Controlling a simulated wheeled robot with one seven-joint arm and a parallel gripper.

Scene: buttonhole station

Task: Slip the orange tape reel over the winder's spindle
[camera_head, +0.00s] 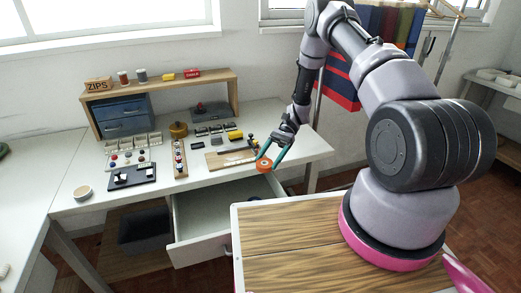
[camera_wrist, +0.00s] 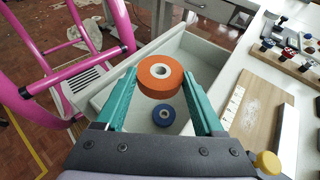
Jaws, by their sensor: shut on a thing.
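The orange tape reel (camera_head: 264,167) is between the teal fingers of my gripper (camera_head: 271,155), near the bench's front edge. In the wrist view the orange reel (camera_wrist: 146,82) lies flat with its pale centre hole facing up. My gripper (camera_wrist: 160,80) is shut on it from both sides and holds it above the open drawer (camera_wrist: 205,62). I cannot tell for certain which of the small fixtures on the bench is the winder, and its spindle is not clear.
A blue reel (camera_wrist: 163,115) lies in the drawer. A wooden board (camera_wrist: 255,108) is on the bench right of my gripper in the wrist view.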

